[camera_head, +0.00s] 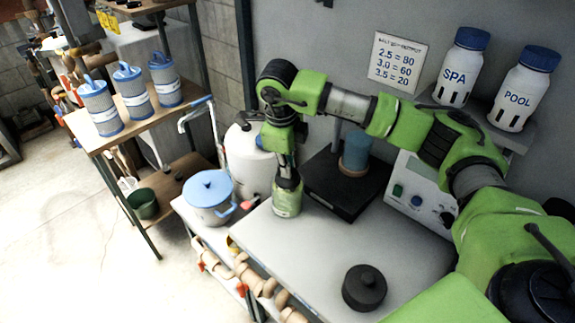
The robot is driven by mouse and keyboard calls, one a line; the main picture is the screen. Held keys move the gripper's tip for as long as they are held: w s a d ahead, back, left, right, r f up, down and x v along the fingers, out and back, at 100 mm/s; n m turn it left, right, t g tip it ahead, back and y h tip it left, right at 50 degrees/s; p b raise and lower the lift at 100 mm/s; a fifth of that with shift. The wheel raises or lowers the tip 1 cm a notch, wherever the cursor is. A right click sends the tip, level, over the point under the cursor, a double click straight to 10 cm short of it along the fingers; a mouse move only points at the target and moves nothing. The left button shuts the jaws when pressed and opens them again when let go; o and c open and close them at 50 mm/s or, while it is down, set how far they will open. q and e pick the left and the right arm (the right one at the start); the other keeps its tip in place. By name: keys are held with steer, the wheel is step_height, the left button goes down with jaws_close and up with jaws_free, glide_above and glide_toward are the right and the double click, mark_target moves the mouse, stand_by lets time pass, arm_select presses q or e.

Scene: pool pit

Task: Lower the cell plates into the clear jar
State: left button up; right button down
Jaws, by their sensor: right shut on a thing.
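My right gripper (286,168) points down at the left part of the grey bench, right above and against the mouth of a small greenish clear jar (287,205). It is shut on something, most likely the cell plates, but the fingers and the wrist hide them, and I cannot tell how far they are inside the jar. The jar stands upright on the bench. My left gripper is not in view.
A round black lid (365,291) lies on the bench front. A black box (334,191) with a blue-topped cylinder (356,152) and a white control unit (418,197) stand behind. A blue-lidded pot (210,210) is left of the bench. The bench middle is clear.

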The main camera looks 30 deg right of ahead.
steer(key=shift+f+b, duration=0.25)
steer(key=shift+b, duration=0.15)
steer(key=c, duration=2)
jaws_free()
steer(key=shift+c, duration=0.2)
step_height(320, 180, up, 12)
steer(key=s+a, duration=0.1)
steer(key=shift+s+a, duration=0.3)
steer(key=shift+a, duration=0.1)
